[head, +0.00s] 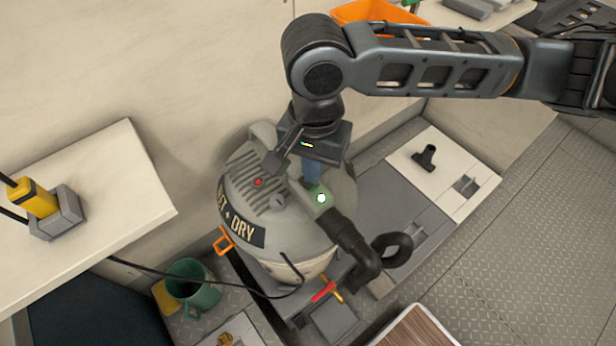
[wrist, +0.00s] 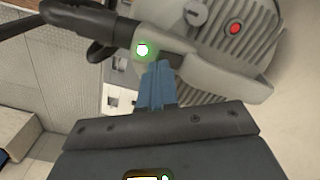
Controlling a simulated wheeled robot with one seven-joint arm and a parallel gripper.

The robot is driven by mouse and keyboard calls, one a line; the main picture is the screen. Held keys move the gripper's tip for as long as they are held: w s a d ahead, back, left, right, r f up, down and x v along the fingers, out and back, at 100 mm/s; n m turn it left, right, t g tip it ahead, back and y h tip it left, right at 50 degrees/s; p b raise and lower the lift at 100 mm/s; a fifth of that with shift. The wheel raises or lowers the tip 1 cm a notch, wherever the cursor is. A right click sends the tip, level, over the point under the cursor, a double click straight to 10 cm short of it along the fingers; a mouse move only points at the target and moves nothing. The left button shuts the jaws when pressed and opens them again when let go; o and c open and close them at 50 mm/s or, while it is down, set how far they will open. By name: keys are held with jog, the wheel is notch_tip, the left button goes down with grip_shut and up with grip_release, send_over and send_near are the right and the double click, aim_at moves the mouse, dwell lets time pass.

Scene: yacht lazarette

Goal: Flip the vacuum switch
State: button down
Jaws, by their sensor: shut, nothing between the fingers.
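The vacuum (head: 283,268) is a grey drum with a ribbed lid and a "WET + DRY" label, standing below my arm. A red round spot (head: 258,182) sits on the lid's ribs and also shows in the wrist view (wrist: 235,29). A green-ringed white light (head: 321,198) glows by the base of the black hose; it also shows in the wrist view (wrist: 142,49). My gripper (head: 313,182) points down at the lid beside this light, its blue fingers (wrist: 158,68) shut and empty. I cannot tell whether the tips touch the lid. I cannot clearly make out a switch lever.
The black hose (head: 352,245) curves off the vacuum's front right. A green mug (head: 192,284) stands at lower left. A pale counter (head: 95,215) with a yellow-handled tool (head: 38,200) is at left. An orange bin (head: 375,12) is behind my arm. Open tread-plate floor (head: 500,270) lies right.

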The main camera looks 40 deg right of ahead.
jog(key=shift+f+p, duration=0.3)
jog(key=shift+f, duration=1)
dwell(0.6)
notch_tip(320, 180, up, 5)
jog(key=p, duration=0.7)
jog(key=shift+f, duration=0.15)
jog(key=shift+r, duration=1.15)
